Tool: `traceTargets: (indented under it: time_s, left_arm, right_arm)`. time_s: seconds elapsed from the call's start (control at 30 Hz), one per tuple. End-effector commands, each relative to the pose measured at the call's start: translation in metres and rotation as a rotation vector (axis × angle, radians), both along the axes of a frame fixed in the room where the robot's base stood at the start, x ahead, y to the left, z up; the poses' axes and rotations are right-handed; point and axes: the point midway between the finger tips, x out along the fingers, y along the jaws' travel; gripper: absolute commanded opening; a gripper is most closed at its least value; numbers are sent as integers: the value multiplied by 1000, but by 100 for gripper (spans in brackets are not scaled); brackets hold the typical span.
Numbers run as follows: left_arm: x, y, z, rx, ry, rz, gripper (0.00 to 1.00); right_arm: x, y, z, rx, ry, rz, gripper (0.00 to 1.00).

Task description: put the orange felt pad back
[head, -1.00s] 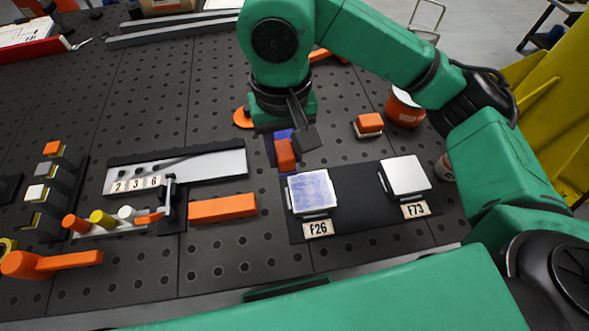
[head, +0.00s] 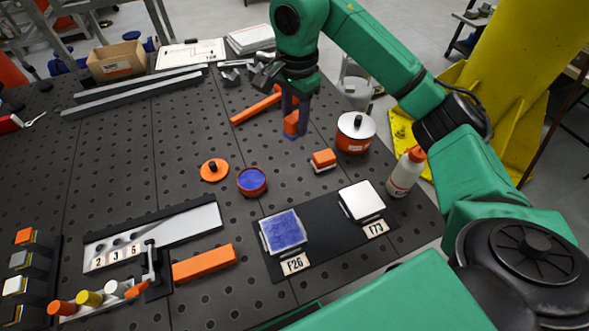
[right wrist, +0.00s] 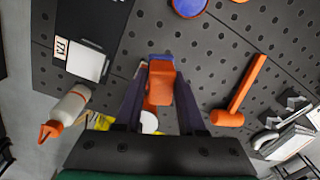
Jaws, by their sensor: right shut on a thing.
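My right gripper (head: 295,120) is shut on a small orange block with a blue underside, which I take for the orange felt pad (head: 291,123). In the right wrist view the pad (right wrist: 159,88) sits between the two dark fingers, its blue edge at the far end. The gripper is over the right back part of the bench, left of the orange pot. I cannot tell whether the pad touches the bench. A round tin with blue inside (head: 252,181) stands open, its orange lid (head: 214,170) beside it. My left gripper is out of view.
An orange-topped block (head: 322,160), an orange pot with a pale lid (head: 355,133) and a white bottle (head: 405,173) stand nearby. An orange hammer (right wrist: 240,95) lies close. A blue-covered plate (head: 283,231) and a plain plate (head: 361,201) lie on a black mat (head: 325,231).

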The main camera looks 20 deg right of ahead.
Motion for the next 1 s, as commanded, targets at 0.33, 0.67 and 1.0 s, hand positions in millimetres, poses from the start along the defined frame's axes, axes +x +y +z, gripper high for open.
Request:
traceTargets:
  time_s: [0.33, 0.67, 1.0]
  left_arm:
    - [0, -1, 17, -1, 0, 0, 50]
    - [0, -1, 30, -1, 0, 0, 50]
    - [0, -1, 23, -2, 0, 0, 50]
  right_arm:
    - [-2, 1, -108, 0, 6, 4, 0]
    - [-1, 1, -163, 1, 3, 6, 0]
    - [0, 1, -169, 0, -1, 6, 0]
